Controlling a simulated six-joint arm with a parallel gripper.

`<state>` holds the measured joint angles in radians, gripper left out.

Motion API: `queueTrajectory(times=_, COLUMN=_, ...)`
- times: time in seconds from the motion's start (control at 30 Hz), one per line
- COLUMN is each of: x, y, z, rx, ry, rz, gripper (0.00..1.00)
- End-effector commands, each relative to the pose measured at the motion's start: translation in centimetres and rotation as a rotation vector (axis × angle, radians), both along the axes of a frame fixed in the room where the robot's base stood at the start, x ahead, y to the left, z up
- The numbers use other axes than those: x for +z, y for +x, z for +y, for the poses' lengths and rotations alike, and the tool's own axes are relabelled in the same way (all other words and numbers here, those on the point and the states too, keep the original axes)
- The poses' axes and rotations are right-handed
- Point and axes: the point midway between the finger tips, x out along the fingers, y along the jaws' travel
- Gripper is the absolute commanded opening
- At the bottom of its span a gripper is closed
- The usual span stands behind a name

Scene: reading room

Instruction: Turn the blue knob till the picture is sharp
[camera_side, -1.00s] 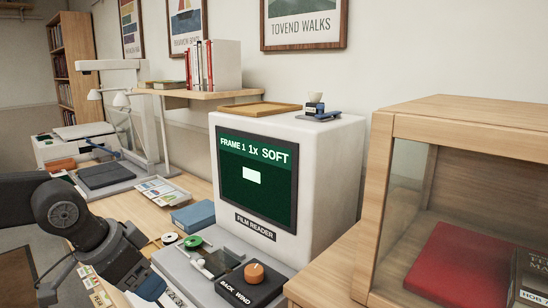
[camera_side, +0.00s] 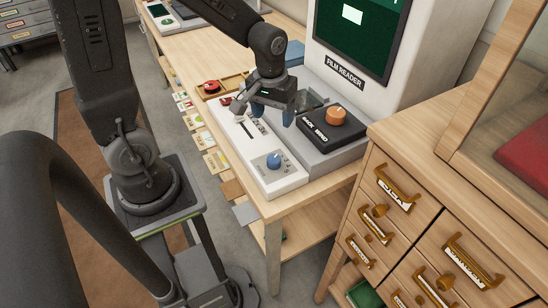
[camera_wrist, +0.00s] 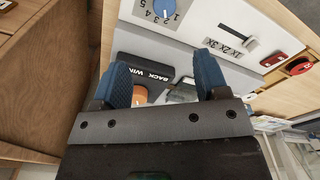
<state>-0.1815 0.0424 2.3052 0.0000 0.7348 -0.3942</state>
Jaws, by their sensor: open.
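The blue knob (camera_side: 273,160) stands on the near end of a white control panel (camera_side: 285,180), with a numbered scale beside it. In the wrist view the knob (camera_wrist: 165,6) is cut by the top edge. My gripper (camera_side: 264,112) is above the panel, farther back than the knob and apart from it. Its blue fingers are spread with nothing between them, and in the wrist view (camera_wrist: 162,65) too. The film reader's dark green screen (camera_side: 345,42) shows a pale rectangle; its top is cut off, so its wording is out of view.
An orange knob (camera_side: 337,115) sits on a black block marked BACK WIND, right of my gripper. A slider (camera_wrist: 250,43) marked 1x, 2x, 3x is on the white panel. A red round object (camera_side: 210,87) lies in a wooden tray. A drawer cabinet (camera_side: 420,215) stands at right.

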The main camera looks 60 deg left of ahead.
Motion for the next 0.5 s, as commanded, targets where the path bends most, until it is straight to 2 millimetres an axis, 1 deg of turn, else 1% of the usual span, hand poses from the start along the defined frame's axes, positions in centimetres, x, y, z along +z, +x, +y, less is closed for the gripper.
queueTrajectory(times=0.03, x=-1.1, y=0.3, z=0.4, rx=0.028, ry=-0.005, rz=0.026, gripper=0.68)
queueTrajectory(times=0.1, x=-2.0, y=0.5, z=0.7, rx=0.057, ry=-0.010, rz=0.044, gripper=0.68)
queueTrajectory(times=0.37, x=-4.1, y=0.6, z=0.9, rx=0.081, ry=-0.014, rz=0.063, gripper=0.68)
queueTrajectory(times=0.5, x=-6.6, y=0.5, z=0.9, rx=0.080, ry=-0.014, rz=0.065, gripper=0.68)
